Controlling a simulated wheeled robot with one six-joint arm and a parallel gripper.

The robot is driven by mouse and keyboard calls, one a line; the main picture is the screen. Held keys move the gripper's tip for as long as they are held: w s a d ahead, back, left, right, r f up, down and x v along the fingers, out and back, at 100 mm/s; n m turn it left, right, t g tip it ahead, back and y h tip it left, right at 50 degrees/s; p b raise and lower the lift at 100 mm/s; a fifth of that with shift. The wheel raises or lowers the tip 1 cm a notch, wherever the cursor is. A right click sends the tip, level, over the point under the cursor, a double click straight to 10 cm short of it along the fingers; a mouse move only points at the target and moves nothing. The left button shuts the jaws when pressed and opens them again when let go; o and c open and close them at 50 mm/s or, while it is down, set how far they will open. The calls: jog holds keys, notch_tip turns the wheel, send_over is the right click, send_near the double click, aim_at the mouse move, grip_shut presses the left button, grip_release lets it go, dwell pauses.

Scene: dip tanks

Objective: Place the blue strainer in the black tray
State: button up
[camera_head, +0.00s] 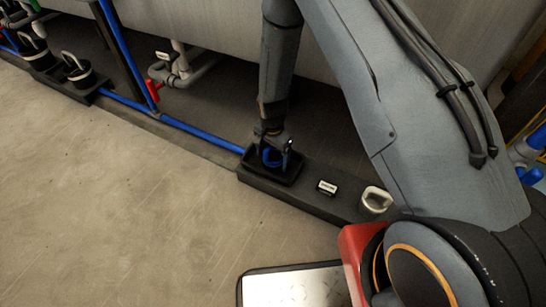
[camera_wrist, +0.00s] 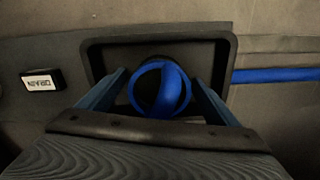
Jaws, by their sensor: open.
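The blue strainer (camera_wrist: 173,92) shows in the wrist view as a round blue rim with a blue handle across it. It is inside the black tray (camera_wrist: 225,55). In the head view the blue strainer (camera_head: 270,160) is small and partly covered by my gripper (camera_head: 275,152), inside the black tray (camera_head: 292,180). In the wrist view my gripper (camera_wrist: 158,88) is open, with one finger on each side of the strainer and a gap to the rim. The strainer's lower part is hidden by the gripper body.
A DRAIN label block (camera_wrist: 41,80) sits beside the tray; it also shows in the head view (camera_head: 327,187). A light handle (camera_head: 376,199) stands farther right. Black containers (camera_head: 78,70) with handles are at the upper left. A blue pipe (camera_head: 200,133) runs to the tray.

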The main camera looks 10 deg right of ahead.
notch_tip(320, 180, up, 12)
jog(key=p, duration=0.5)
jog(key=shift+s+r, duration=0.1)
jog(key=shift+r, duration=0.05)
jog(key=s+a+r+n, duration=0.2)
jog(key=s+a+r, duration=0.15)
jog(key=r, duration=0.45)
jog(key=s+a+r+n, duration=0.2)
jog(key=s+r+n, duration=0.15)
jog(key=r, duration=0.45)
jog(key=s+a+r+n, duration=0.2)
jog(key=s+a+r, duration=0.15)
jog(key=r, duration=0.45)
jog(key=s+d+r+n+y, duration=0.1)
jog(key=s+r+n, duration=0.2)
jog(key=s+r, duration=0.3)
jog(key=s+d+r+n+y, duration=0.1)
jog(key=s+r+n, duration=0.3)
jog(key=s, duration=1.1)
notch_tip(320, 180, up, 2)
jog(key=shift+s+r, duration=0.25)
jog(key=shift+a, duration=0.1)
